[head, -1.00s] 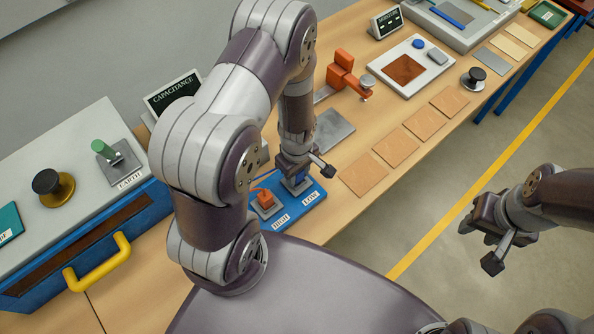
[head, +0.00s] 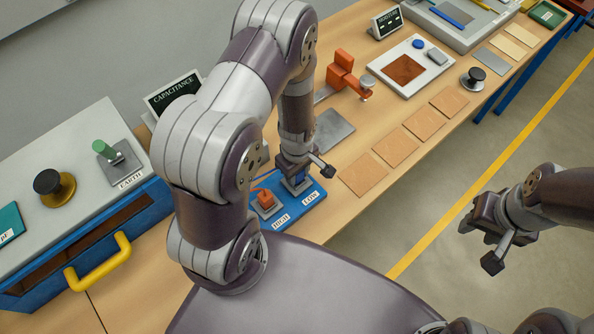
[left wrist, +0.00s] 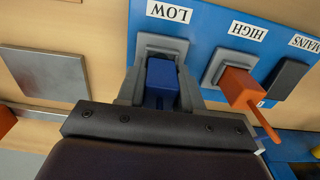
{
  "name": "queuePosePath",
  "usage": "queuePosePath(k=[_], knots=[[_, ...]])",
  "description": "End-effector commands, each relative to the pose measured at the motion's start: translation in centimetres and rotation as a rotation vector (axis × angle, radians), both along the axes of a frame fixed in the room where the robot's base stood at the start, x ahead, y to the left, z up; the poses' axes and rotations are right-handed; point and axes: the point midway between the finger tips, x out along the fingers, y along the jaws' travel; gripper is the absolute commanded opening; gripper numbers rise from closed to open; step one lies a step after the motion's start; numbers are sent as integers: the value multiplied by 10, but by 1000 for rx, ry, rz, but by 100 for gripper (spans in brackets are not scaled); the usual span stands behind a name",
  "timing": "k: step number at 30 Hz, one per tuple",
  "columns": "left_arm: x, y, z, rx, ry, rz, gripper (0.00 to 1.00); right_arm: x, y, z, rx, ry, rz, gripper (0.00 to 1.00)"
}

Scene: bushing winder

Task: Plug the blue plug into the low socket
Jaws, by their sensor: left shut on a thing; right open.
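The blue plug (left wrist: 162,82) is between the fingers of my left gripper (left wrist: 160,98), which is shut on it. In the left wrist view the plug is right at the grey low socket (left wrist: 160,46), under the LOW label; how deep it sits in the socket I cannot tell. In the head view my left gripper (head: 296,180) is down over the LOW end of the blue board (head: 290,211), hiding most of the plug. My right gripper (head: 490,238) is open and empty, over the floor beside the bench.
An orange plug (left wrist: 238,86) sits in the high socket (left wrist: 217,64) close beside my left gripper. A dark MAINS part (left wrist: 288,78) is further along the board. A grey metal plate (head: 332,131) and several tan squares (head: 364,175) lie on the bench nearby.

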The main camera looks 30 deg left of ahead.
Motion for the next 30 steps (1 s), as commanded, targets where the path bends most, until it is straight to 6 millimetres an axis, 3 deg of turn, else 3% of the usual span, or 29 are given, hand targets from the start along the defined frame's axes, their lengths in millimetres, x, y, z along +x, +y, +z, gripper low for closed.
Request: queuePosePath(k=[30], knots=[[0,0,-10,0,-1,0,0,0,0,-5,0,0,0,43]])
